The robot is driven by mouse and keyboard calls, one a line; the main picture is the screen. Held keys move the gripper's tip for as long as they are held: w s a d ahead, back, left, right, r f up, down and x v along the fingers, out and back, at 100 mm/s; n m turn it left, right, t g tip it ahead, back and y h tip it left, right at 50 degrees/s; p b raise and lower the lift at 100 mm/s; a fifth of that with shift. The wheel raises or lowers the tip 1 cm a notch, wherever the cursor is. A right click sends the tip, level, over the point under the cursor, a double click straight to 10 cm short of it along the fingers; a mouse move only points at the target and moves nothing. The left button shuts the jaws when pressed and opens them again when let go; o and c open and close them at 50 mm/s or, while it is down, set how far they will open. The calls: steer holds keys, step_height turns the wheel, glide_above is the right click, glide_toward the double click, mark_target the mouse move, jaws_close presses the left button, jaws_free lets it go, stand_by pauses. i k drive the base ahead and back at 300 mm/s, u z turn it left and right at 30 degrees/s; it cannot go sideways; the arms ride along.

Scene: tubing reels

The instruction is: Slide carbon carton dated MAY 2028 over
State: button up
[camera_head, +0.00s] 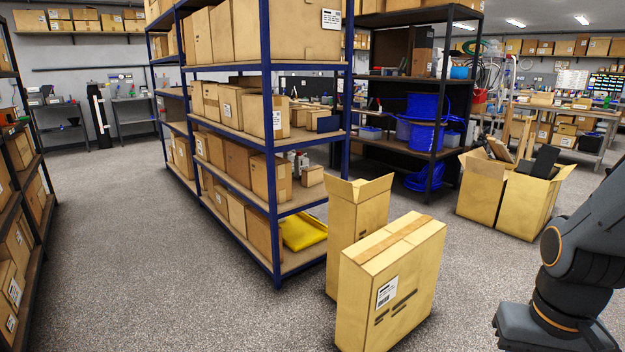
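No carton can be picked out as the carbon one dated MAY 2028, since the label print is too small to read. Taped brown cartons stand along the blue-framed shelf; one on the middle level (268,116) carries a white label. A large closed carton (392,282) with a white label and dark marks stands upright on the floor in front. My arm shows only in part at the right edge, and my gripper is out of view.
An open-topped carton (357,212) stands behind the large one, close to the blue shelf post (268,150). An open box (508,196) with dark items sits on the floor at right. A yellow bag (303,231) lies on the bottom shelf. The grey floor (150,260) at left is clear.

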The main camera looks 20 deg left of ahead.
mark_target(311, 176)
steer(key=z, duration=0.2)
steer(key=i, duration=1.8)
steer(key=z, duration=0.45)
steer(key=i, duration=1.85)
steer(key=z, duration=0.15)
steer(key=i, duration=1.7)
steer(key=u, duration=0.55)
steer(key=i, duration=0.9)
steer(key=u, duration=1.55)
steer(key=i, duration=0.9)
steer(key=u, duration=1.15)
steer(key=i, duration=1.65)
steer(key=u, duration=0.2)
